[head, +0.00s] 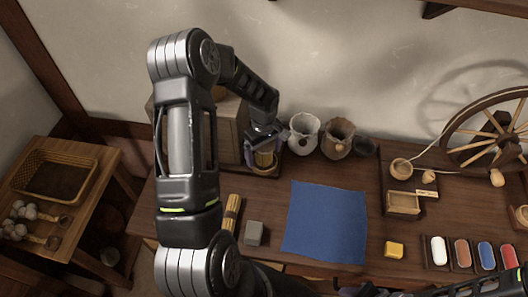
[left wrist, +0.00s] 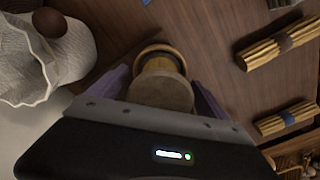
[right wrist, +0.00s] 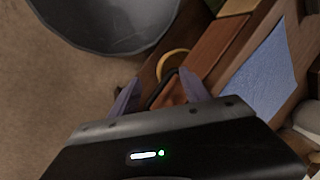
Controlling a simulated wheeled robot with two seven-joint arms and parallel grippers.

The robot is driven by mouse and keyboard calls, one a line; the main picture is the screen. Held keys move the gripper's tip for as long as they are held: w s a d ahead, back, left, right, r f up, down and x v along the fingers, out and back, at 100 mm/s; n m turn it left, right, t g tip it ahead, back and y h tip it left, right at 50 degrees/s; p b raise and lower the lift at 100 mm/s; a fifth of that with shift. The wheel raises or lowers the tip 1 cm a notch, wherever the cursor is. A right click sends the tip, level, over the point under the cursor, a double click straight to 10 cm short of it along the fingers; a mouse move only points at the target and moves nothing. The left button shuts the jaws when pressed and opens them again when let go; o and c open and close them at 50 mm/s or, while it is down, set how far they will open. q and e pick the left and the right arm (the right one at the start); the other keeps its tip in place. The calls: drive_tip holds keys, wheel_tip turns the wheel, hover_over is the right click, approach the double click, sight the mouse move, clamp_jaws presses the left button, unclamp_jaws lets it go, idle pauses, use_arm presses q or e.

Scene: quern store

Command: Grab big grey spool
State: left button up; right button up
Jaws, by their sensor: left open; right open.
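A spool-like piece (left wrist: 160,90) with a round tan-brown end and yellow winding stands between the fingers of my left gripper (left wrist: 161,85) in the left wrist view. In the head view, this yellow-wound piece (head: 264,159) is partly hidden below my left gripper (head: 263,143). My left gripper is open, with a purple finger on either side; contact cannot be told. I cannot make out a clearly grey spool. My right gripper (right wrist: 160,92) is open and low at the front, over a blurred wooden edge.
A spinning wheel (head: 490,128) stands right. A grey tub (right wrist: 105,22) is beside the right gripper.

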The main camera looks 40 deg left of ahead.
use_arm(q)
drive_tip(key=shift+f, duration=0.35)
idle(0.3)
drive_tip(key=c, duration=1.6)
drive_tip(key=shift+o, duration=0.2)
drive_tip(key=shift+r, duration=0.2)
wheel_tip(320, 180, up, 18)
drive_tip(key=b, duration=0.2)
drive_tip(key=shift+f, duration=0.15)
